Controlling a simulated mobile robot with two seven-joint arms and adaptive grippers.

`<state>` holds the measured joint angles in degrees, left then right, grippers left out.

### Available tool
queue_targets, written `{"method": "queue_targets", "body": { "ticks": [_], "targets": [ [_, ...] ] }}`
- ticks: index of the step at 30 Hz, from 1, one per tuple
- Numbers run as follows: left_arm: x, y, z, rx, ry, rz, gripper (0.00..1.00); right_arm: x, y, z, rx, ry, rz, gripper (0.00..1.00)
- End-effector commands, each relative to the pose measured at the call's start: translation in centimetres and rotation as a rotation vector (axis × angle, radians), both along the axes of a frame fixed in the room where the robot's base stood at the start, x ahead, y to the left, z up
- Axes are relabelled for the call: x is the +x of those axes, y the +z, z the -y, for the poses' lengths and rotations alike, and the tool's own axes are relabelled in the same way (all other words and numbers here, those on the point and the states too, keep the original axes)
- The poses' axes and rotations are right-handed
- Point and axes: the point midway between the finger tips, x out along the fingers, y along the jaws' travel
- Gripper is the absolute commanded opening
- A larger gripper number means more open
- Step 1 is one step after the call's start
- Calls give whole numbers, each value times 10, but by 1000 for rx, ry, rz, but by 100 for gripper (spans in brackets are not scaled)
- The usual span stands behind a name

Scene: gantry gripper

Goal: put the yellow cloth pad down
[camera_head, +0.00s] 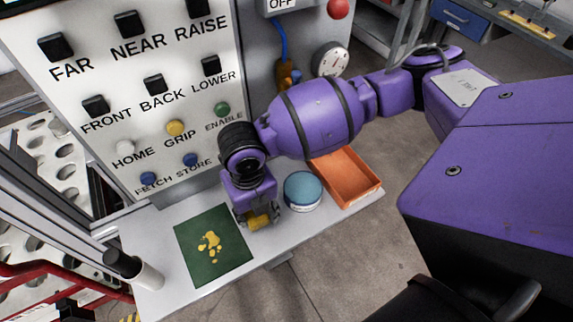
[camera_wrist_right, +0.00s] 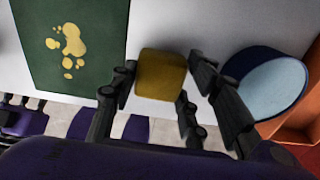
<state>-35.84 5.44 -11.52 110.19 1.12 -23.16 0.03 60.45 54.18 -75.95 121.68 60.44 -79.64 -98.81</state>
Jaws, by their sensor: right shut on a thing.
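The yellow cloth pad (camera_wrist_right: 160,75) is a small, blocky dark-yellow piece. My right gripper (camera_wrist_right: 163,90) is shut on it, with fingers on both sides. In the head view, the pad (camera_head: 260,221) shows below my right gripper (camera_head: 255,215), over the light grey shelf (camera_head: 222,291) between the green mat and the blue-lidded tub. The gripper points down and hides part of the pad. I cannot tell whether the pad touches the shelf.
A green mat (camera_head: 188,238) with yellow blotches lies left of the gripper. A blue-lidded round tub (camera_head: 303,188) and an orange tray (camera_head: 352,178) stand to its right. A button panel (camera_head: 130,100) rises behind. The shelf's front edge is close to the gripper.

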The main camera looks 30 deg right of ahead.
Motion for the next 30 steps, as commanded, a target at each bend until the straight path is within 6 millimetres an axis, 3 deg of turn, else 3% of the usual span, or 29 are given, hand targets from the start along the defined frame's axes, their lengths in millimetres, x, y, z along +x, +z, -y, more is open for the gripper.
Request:
{"method": "queue_targets", "body": {
  "ticks": [1,2,5,12,13,16,25,29,30],
  "targets": [
    [-7,-11,-1,2,2,-18,40,-1,-20,1,0,2,-20,21],
    [-4,-10,-2,3,3,-11,40,1,-22,2,0,4,-17,21],
    [8,-3,-7,11,7,16,40,5,-22,2,0,7,-9,14],
    [10,1,-6,10,7,23,40,6,-19,2,0,7,-3,14],
    [10,1,-5,8,8,23,40,6,-19,2,0,7,-3,46],
    [12,2,-2,2,10,25,40,7,-18,2,1,7,-2,59],
    [9,-1,-3,3,9,17,40,7,-18,2,1,7,-1,61],
    [-2,-13,-4,7,6,-7,40,6,-25,2,1,9,-7,61],
    [2,-9,-5,9,6,1,40,7,-17,1,1,8,-2,61]
  ]
}}
